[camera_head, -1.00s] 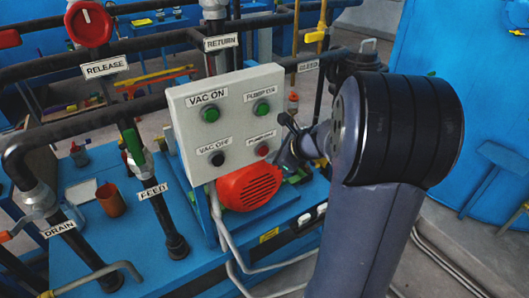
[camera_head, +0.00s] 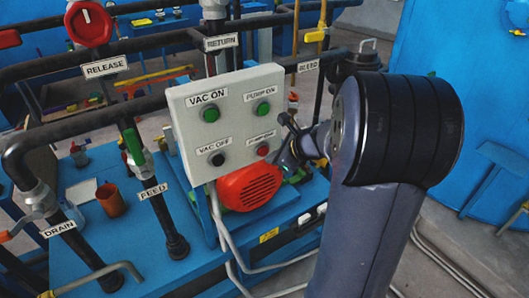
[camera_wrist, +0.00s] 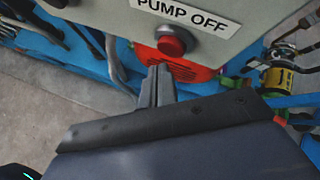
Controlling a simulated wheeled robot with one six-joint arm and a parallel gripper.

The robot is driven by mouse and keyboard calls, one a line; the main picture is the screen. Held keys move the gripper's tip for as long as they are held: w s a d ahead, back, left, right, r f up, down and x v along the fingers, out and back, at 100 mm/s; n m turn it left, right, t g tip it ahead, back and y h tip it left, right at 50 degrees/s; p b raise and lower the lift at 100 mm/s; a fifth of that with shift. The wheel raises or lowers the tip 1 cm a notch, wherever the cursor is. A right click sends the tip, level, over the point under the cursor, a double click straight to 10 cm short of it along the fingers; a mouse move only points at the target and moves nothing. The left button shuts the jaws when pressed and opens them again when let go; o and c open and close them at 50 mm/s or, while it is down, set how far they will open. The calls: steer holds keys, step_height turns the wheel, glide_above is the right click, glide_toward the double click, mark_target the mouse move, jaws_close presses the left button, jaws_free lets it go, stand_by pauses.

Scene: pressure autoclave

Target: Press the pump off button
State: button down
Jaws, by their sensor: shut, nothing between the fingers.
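The pump off button (camera_head: 263,150) is the red one at the lower right of the grey control panel (camera_head: 235,148). In the wrist view the red button (camera_wrist: 171,42) sits under the PUMP OFF label (camera_wrist: 188,14). My gripper (camera_wrist: 160,72) is shut and empty, with its tips just below and slightly left of the button in that view. I cannot tell whether the tips touch it. In the head view my gripper (camera_head: 287,122) shows as a dark shape at the panel's right edge, beside the button, partly hidden by my arm.
The panel also holds a green vac on button (camera_head: 211,115), a green pump on button (camera_head: 263,109) and a black vac off button (camera_head: 217,159). A red motor (camera_head: 250,187) stands below the panel. Black pipes (camera_head: 95,120) run at left, with a red release handwheel (camera_head: 89,23).

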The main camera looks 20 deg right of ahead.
steer(key=shift+w+a, duration=0.1)
steer(key=shift+w, duration=0.3)
steer(key=shift+w+a+p, duration=0.1)
steer(key=shift+w+p, duration=0.2)
steer(key=shift+w, duration=0.2)
stand_by(0.8)
steer(key=shift+s, duration=0.9)
steer(key=shift+d, duration=0.2)
steer(key=s, duration=0.3)
steer(key=s+d+b, duration=0.1)
steer(key=s, duration=0.1)
steer(key=shift+w+a, duration=0.1)
steer(key=shift+w, duration=0.1)
stand_by(0.5)
